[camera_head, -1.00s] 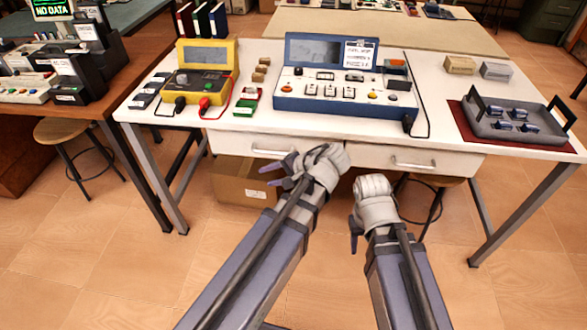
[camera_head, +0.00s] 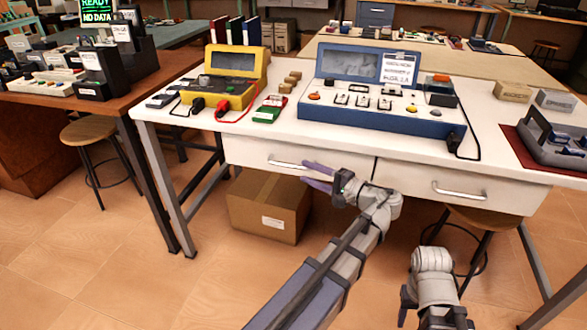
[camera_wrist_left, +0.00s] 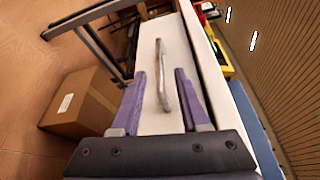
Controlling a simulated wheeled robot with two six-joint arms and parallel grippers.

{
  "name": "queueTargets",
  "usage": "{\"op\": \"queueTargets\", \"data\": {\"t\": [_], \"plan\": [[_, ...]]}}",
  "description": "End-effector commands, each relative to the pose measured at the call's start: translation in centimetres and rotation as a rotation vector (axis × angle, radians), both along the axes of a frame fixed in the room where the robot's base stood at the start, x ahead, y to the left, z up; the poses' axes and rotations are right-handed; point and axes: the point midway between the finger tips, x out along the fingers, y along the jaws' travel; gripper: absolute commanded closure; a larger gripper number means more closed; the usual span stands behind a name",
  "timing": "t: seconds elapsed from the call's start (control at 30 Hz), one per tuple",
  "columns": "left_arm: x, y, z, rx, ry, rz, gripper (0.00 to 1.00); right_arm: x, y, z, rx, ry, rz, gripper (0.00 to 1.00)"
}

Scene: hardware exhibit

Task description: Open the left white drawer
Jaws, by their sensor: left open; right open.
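The left white drawer (camera_head: 245,153) is under the front edge of the white table and looks closed. Its silver bar handle (camera_head: 287,164) runs along its front. My left gripper (camera_head: 304,175) is open, its purple fingers pointing at the handle's right end. In the left wrist view, the handle (camera_wrist_left: 163,75) lies ahead with its near end between the purple fingers (camera_wrist_left: 160,98); I cannot tell whether they touch it. My right gripper (camera_head: 405,308) is open and low at the lower right, away from the drawers, its fingers only partly in view.
The right white drawer (camera_head: 490,194) with its own handle is beside it. A cardboard box (camera_head: 270,205) stands on the floor below the left drawer. A yellow tester (camera_head: 225,85) and a blue console (camera_head: 375,110) stand on the table (camera_head: 195,105). A stool (camera_head: 95,132) is at left.

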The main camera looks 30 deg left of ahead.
Motion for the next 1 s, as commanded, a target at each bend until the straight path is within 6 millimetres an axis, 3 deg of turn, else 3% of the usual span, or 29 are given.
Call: {"op": "queueTargets", "data": {"t": [0.2,0.43,0.83,1.0], "plan": [[0.4,3.5,-0.4,-0.001,0.0,0.003,0.55,0.0,0.0,-0.4,0.0,0.0,0.001,0.5],[0.9,6.0,-0.6,-0.002,0.0,0.002,0.55,0.0,0.0,-0.5,0.001,0.0,0.001,0.5],[1.0,6.7,-0.6,-0.001,0.0,-0.001,0.55,0.0,0.0,-0.6,0.001,0.0,0.001,0.5],[1.0,6.7,-0.6,-0.001,0.0,-0.001,0.73,0.0,0.0,-0.6,0.001,0.0,0.001,0.5]]}}
